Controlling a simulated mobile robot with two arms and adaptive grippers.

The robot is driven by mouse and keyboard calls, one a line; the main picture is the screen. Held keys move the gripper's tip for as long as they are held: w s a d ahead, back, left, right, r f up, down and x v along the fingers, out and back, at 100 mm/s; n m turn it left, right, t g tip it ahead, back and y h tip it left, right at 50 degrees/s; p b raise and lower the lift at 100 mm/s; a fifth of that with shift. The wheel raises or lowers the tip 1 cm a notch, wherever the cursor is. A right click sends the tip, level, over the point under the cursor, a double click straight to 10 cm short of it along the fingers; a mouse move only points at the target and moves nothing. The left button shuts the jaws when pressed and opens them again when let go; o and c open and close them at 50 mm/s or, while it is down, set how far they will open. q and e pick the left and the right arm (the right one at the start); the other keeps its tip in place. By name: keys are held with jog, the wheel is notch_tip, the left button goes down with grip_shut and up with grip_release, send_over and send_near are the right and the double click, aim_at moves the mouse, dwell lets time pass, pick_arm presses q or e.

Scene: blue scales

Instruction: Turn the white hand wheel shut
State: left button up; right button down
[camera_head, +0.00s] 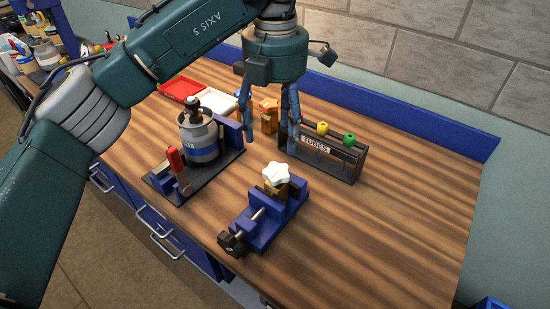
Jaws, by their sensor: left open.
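The white hand wheel (276,173) is a small star-shaped knob on top of a brass-coloured valve body (275,189). The valve is held in a blue vise (262,220) on the wooden table. My left gripper (269,146) points down, open and empty, above and behind the wheel in the picture, with its fingers spread. It appears apart from the wheel. My right gripper does not show.
A black rack (345,165) with yellow and green-topped items stands right of my left gripper. A metal canister (199,138) with a red-handled clamp (177,165) stands left. Orange bottles (268,116) and red and white trays (180,88) are behind. The table's right side is clear.

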aim_at(275, 172)
pick_arm(q)
notch_tip(275, 172, down, 11)
jog(key=shift+r+p, duration=0.1)
jog(key=shift+p, duration=1.15)
jog(key=shift+c, duration=0.2)
